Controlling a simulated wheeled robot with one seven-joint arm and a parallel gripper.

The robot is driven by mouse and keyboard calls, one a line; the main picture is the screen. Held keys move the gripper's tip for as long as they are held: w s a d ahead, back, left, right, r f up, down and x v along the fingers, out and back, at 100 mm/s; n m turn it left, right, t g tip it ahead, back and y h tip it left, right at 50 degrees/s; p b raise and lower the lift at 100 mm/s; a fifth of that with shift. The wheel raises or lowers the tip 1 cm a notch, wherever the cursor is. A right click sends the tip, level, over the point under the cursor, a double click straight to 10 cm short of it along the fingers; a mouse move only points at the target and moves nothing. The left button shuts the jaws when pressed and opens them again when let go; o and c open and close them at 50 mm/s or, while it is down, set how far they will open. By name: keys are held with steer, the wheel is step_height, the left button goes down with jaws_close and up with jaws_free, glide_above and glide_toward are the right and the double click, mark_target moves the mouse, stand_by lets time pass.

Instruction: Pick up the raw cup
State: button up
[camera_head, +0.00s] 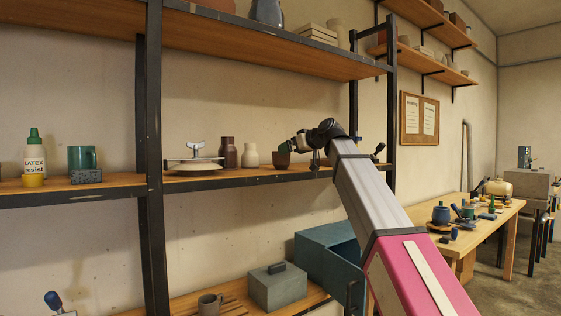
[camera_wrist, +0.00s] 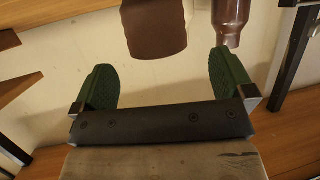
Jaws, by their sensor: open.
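A plain, matt brown cup (camera_head: 281,158) stands on the middle shelf, right by my gripper (camera_head: 290,148). It looks like the raw cup, though no label shows. In the wrist view the brown cup (camera_wrist: 153,28) is just beyond my gripper (camera_wrist: 164,78), roughly between the lines of the two green fingertips and apart from them. The fingers are spread with nothing between them. Part of the cup is cut off by the top edge of the wrist view. In the head view my gripper partly covers the cup's top.
A brown bottle (camera_head: 228,152) and a cream bottle (camera_head: 251,155) stand left of the cup. A scale (camera_head: 193,164) is further left. A dark shelf post (camera_head: 390,100) rises behind my arm, and the upper shelf (camera_head: 290,48) hangs above.

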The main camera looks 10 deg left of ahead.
mark_target(281, 161)
steer(key=x, duration=0.5)
steer(key=shift+w+a+r, duration=0.15)
steer(key=shift+w+r, duration=0.15)
steer(key=shift+w, duration=0.05)
steer(key=shift+w+a+f, duration=0.2)
steer(key=shift+a, duration=0.25)
steer(key=c, duration=1)
